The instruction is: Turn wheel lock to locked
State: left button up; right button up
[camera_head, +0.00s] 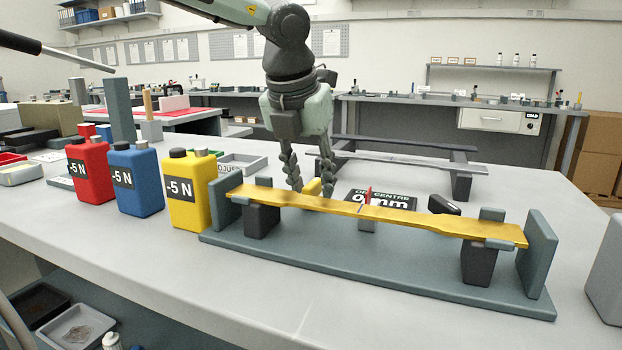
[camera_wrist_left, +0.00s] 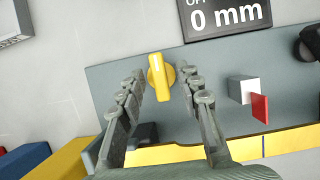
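A yellow knob (camera_wrist_left: 159,76), which I take for the wheel lock, sits on the grey-blue base plate (camera_wrist_left: 110,80). Its grip bar stands nearly upright in the left wrist view, slightly tilted. In the head view the knob (camera_head: 313,187) shows behind the yellow beam, partly hidden. My left gripper (camera_head: 311,188) points down over it, its fingers on either side. In the left wrist view the gripper (camera_wrist_left: 162,74) is open, with gaps between both fingers and the knob. My right gripper is in neither view. Any lock marking is not readable.
A long yellow beam (camera_head: 400,212) on dark supports runs in front of the fingers. A red pointer (camera_head: 368,195) and a display reading 0 mm (camera_wrist_left: 226,17) are close by. Red, blue and yellow "-5 N" weights (camera_head: 188,190) stand left.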

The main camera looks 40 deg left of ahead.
pick_arm(q)
grip_shut()
